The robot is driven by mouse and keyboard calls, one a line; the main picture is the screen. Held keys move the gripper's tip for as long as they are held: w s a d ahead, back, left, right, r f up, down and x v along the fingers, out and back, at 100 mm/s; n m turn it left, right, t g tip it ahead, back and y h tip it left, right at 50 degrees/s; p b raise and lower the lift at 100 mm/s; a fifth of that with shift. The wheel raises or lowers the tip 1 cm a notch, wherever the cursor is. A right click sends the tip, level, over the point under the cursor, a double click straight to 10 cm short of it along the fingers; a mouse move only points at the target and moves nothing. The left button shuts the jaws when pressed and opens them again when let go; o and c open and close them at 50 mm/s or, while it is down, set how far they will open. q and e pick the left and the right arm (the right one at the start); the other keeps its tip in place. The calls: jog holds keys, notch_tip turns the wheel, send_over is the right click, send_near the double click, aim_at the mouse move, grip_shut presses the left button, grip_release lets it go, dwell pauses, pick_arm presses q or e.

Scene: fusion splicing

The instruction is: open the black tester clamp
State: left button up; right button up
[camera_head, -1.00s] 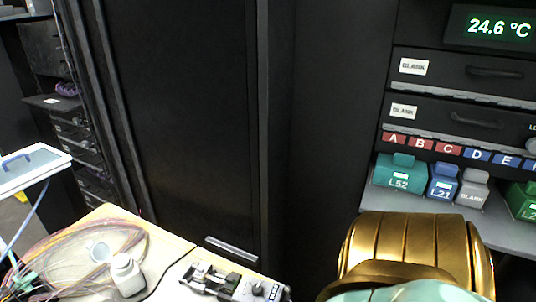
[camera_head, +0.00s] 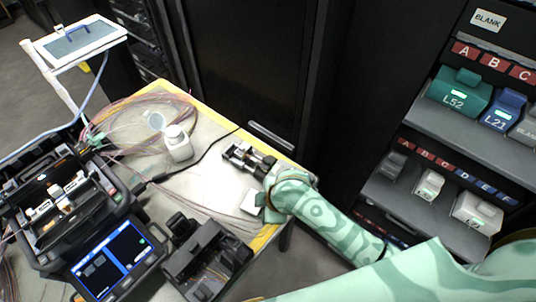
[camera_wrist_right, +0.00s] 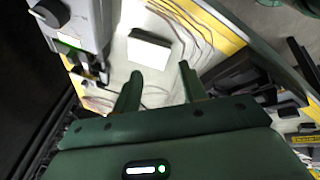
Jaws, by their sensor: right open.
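The black tester clamp (camera_head: 240,154) sits on the grey tester at the right edge of the table. In the right wrist view the tester (camera_wrist_right: 72,22) is at the upper left, with dark clamp parts (camera_wrist_right: 90,66) at its lower end. I cannot tell how far the clamp is open. My right arm reaches over the table edge and covers part of the tester in the head view. My right gripper (camera_wrist_right: 160,88) is open and empty, its two green fingers apart, to the right of the clamp in the wrist view. My left gripper is not in view.
A white block (camera_wrist_right: 149,48) lies beyond my right fingers. A splicer (camera_head: 62,205) with a lit screen (camera_head: 112,260), an open black device (camera_head: 208,262), a white bottle (camera_head: 178,145) and loose fibres crowd the table. A rack with colored modules (camera_head: 460,92) stands at the right.

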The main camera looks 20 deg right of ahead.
jog(key=w+a+r+n+g, duration=0.2)
jog(key=w+a+r+n, duration=0.1)
jog(key=w+n, duration=0.1)
notch_tip(320, 180, up, 11)
jog(key=n+g+h, duration=0.2)
jog(key=n, duration=0.5)
send_over(267, 161)
notch_tip(267, 161, down, 16)
jog(key=b, duration=0.5)
jog(key=shift+r, duration=0.15)
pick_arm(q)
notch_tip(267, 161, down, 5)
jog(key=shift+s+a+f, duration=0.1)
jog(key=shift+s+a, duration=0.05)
pick_arm(e)
grip_shut()
